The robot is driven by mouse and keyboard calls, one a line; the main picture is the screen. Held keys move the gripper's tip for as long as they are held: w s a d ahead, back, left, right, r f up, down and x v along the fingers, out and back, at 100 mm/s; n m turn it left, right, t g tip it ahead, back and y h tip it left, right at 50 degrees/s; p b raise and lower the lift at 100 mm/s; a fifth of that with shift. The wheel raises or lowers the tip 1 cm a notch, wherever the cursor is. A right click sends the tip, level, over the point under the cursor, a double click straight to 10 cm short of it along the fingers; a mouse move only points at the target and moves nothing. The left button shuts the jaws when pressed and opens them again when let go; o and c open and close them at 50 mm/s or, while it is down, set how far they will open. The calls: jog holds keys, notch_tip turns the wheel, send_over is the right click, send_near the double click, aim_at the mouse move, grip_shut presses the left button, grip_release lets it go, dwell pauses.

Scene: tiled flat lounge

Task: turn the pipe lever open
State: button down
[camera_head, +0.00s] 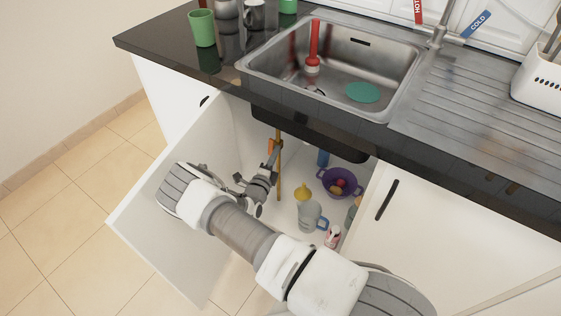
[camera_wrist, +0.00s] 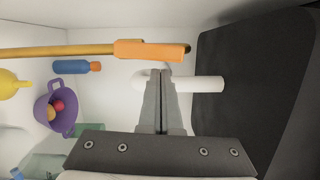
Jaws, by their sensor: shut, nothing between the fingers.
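The orange pipe lever (camera_head: 271,146) is on a thin yellow-brown pipe (camera_head: 279,180) inside the open cabinet under the sink. In the wrist view the lever (camera_wrist: 150,49) lies roughly in line with the pipe (camera_wrist: 60,51). My gripper (camera_head: 275,152) reaches into the cabinet beside the lever. In the wrist view my gripper's fingers (camera_wrist: 160,74) are together and empty. Their tips are just below the lever in the picture; I cannot tell whether they touch it. The lever's joint with the pipe is not clear.
A white stub (camera_wrist: 208,84) and the dark sink underside (camera_wrist: 250,80) are near the fingers. A purple colander (camera_head: 342,183), a yellow funnel (camera_head: 303,192), a grey jug (camera_head: 310,215) and a blue bottle (camera_wrist: 70,67) stand in the cabinet. The open door (camera_head: 150,235) is at the left.

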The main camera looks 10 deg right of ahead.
jog(key=shift+w+a, duration=0.15)
jog(key=shift+a, duration=0.05)
jog(key=shift+w+a+r, duration=0.25)
jog(key=shift+w+a, duration=0.2)
jog(key=shift+a, duration=0.05)
